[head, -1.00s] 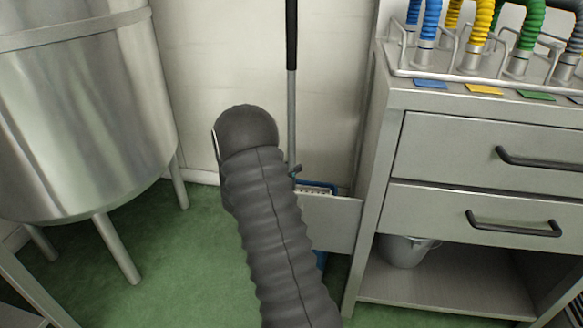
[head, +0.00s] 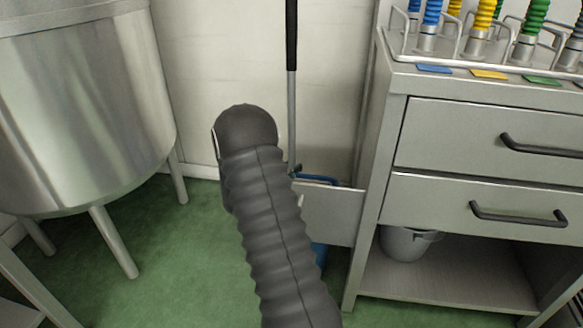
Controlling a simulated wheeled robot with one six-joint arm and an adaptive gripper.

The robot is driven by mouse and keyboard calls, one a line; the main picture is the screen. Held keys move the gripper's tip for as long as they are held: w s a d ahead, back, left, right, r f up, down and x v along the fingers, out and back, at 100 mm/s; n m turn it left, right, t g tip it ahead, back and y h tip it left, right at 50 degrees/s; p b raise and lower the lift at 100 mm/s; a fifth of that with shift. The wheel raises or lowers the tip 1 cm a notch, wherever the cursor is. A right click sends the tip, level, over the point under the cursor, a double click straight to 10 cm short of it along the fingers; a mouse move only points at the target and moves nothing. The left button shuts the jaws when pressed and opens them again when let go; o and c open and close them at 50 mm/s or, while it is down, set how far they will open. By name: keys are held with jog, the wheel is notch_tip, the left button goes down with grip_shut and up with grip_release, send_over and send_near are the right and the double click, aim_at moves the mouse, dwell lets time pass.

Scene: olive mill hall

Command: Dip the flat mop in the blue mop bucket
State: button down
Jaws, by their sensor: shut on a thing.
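The flat mop's pole (head: 291,115) stands upright in front of the pale wall, grey with a black grip at the top. Its lower end goes behind my dark ribbed arm, so the mop head cannot be made out. The blue mop bucket (head: 319,256) is mostly hidden by my arm and a grey panel. A blue edge shows above that panel near the foot of the pole. Whether the mop touches the bucket cannot be seen. My gripper is hidden behind my arm.
A grey panel (head: 328,213) juts from the steel cabinet (head: 460,149) on the right. A grey pail (head: 404,243) stands on its lower shelf. A steel tank (head: 85,110) on legs stands left. Green floor (head: 175,260) between tank and arm is clear.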

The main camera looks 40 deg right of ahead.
aim_at(291, 143)
jog(key=shift+f, duration=0.35)
jog(key=shift+f+b, duration=1.25)
jog(key=shift+f, duration=0.3)
jog(key=shift+f+b, duration=0.3)
jog(key=shift+f, duration=0.1)
dwell(0.4)
jog(key=shift+r+p, duration=4.1)
jog(key=shift+r, duration=2.95)
